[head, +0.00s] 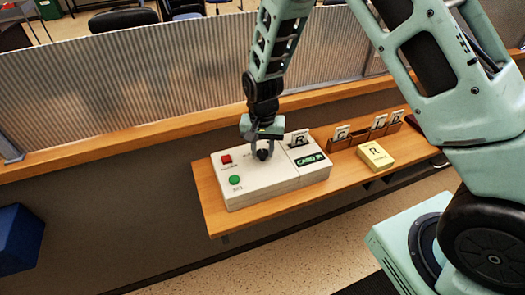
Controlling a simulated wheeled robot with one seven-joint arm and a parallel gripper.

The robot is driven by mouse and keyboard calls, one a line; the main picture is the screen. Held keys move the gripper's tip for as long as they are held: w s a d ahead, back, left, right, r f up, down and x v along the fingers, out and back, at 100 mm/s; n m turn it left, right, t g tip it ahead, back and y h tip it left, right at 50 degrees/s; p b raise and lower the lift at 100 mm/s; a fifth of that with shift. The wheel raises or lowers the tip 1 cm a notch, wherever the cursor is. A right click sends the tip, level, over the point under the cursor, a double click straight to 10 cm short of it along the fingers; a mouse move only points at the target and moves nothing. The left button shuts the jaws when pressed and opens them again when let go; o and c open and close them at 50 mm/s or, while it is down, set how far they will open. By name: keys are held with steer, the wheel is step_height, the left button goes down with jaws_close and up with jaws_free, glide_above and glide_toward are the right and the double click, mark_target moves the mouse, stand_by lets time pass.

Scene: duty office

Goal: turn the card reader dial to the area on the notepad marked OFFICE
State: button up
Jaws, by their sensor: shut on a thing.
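The card reader (265,187) is a pale box on a wooden shelf, with a red button (226,158), a green button (235,180) and a green label (311,159). My gripper (262,150) points down onto the reader and is shut on the dark dial (262,155). The fingers partly cover the dial, and its pointer and markings cannot be read.
A wooden rack (357,138) with several lettered cards stands behind the notepad. A corrugated grey partition (150,85) with a wooden ledge rises behind the shelf (214,213). My arm's links fill the right side. A blue object (18,240) is at lower left.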

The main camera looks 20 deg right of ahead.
mark_target(263, 152)
steer(key=shift+n+b, duration=0.3)
steer(key=shift+n, duration=0.8)
steer(key=o, duration=1)
step_height(263, 152, up, 18)
steer(key=b, duration=0.4)
steer(key=shift+f, duration=0.25)
steer(key=s+a+f+n, duration=0.1)
steer(key=s+a+n, duration=0.1)
steer(key=s, duration=0.7)
steer(key=s+a+f+n+b, duration=0.1)
steer(key=s+a+f+n, duration=0.1)
steer(key=s+n, duration=0.3)
steer(key=s+a+f+n+b, duration=0.1)
steer(key=s+n, duration=0.3)
steer(key=s, duration=0.9)
steer(key=shift+s+a+f+y, duration=0.3)
steer(key=shift+a+f, duration=0.2)
steer(key=shift+a, duration=0.2)
